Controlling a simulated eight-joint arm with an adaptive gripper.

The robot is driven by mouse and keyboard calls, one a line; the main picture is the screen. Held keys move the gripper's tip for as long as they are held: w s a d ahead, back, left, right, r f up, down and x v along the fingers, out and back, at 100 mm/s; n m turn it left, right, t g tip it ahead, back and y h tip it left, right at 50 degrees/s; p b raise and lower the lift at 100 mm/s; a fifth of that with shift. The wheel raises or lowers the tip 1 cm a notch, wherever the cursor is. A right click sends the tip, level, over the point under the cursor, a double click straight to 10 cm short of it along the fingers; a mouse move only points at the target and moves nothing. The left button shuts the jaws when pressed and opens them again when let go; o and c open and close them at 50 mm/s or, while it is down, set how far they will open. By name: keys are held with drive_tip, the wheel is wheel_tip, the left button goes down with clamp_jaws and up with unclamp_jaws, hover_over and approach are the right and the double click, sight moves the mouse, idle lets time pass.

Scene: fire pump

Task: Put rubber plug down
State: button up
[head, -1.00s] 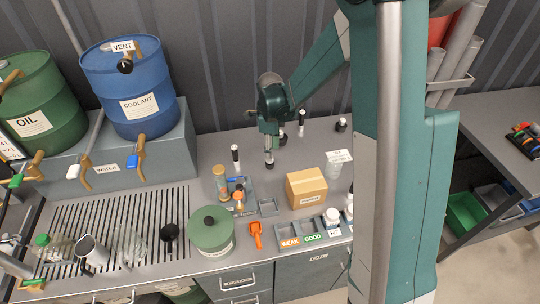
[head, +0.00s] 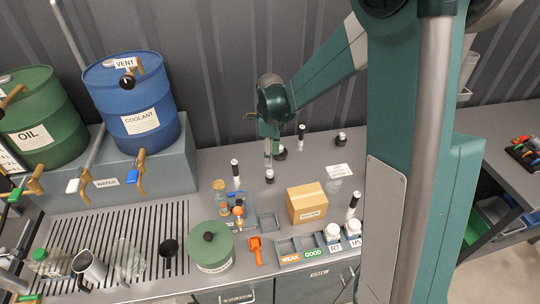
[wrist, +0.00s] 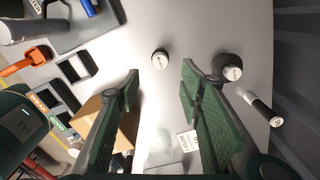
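The rubber plug, a small dark round piece with a pale top (head: 270,176), stands on the grey bench below my gripper. In the wrist view the rubber plug (wrist: 160,60) shows beyond the fingertips, in line with the gap between them, and nothing touches it. My gripper (head: 269,158) is above the bench, clear of the plug. In the wrist view my gripper (wrist: 160,75) has its two green fingers spread wide, with nothing between them. The small lettering on the plug's top is too small to read.
A larger black stopper (wrist: 230,67) and a black-and-white cylinder (wrist: 263,108) stand near the plug. A cardboard box (head: 307,204), a labelled tray (head: 290,258), a green pot (head: 211,251) and an orange tool (head: 255,250) lie towards the front. Bare bench surrounds the plug.

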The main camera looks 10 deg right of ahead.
drive_tip(key=s+d+r+n+t, duration=0.3)
drive_tip(key=s+r+n, duration=0.7)
drive_tip(key=s+r, duration=0.4)
drive_tip(key=s+d+r+n+t, duration=0.1)
drive_tip(key=s+r+n+t, duration=0.1)
drive_tip(key=s+n, duration=0.4)
drive_tip(key=s+d+r+n+t, duration=0.1)
drive_tip(key=s+r+n+t, duration=0.1)
drive_tip(key=s+n, duration=0.4)
drive_tip(key=shift+s+r, duration=0.75)
drive_tip(key=shift+s, duration=1.55)
drive_tip(key=o, duration=0.5)
